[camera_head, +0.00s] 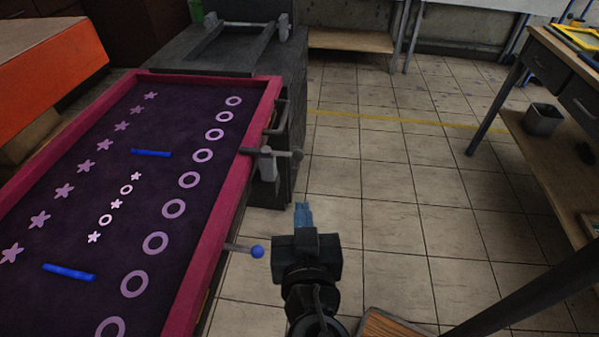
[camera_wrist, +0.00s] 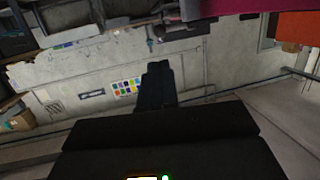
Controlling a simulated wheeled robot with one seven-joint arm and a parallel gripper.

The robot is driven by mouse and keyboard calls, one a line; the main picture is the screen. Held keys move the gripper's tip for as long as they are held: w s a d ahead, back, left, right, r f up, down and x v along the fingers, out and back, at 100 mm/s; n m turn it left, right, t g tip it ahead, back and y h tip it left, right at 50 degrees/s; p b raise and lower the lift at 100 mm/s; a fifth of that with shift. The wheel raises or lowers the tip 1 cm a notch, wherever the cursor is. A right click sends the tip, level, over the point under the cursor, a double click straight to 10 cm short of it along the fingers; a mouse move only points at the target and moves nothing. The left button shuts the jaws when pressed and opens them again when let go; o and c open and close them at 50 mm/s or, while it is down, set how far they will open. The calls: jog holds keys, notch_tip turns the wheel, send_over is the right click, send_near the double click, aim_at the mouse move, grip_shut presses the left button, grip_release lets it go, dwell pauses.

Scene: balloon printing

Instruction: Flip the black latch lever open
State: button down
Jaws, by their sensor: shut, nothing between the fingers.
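My gripper (camera_head: 303,214) is in the lower middle of the head view, over the floor right of the pink-framed screen. Its blue-grey fingers are together and empty. In the wrist view the dark fingers (camera_wrist: 158,85) point at a wall, with no latch between them. A dark latch lever (camera_head: 276,125) appears at the screen's right edge, on the side of the dark machine, beyond my gripper and apart from it. A grey clamp (camera_head: 267,163) with a short handle sits just below it. Which of these parts is the latch is hard to tell.
The pink-framed screen (camera_head: 193,290) with purple stars and rings fills the left. A blue-knobbed rod (camera_head: 257,252) sticks out close left of my gripper. The dark machine (camera_head: 210,60) stands behind. A wooden table (camera_head: 560,45) is at right. Tiled floor between is open.

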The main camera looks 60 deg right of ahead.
aim_at(299, 159)
jog(key=p+x, duration=0.3)
jog(key=x, duration=1)
jog(key=shift+p, duration=0.4)
jog(key=shift+w+d+f, duration=0.15)
jog(key=shift+w+d, duration=0.1)
jog(key=shift+d, duration=0.2)
jog(key=shift+d, duration=0.1)
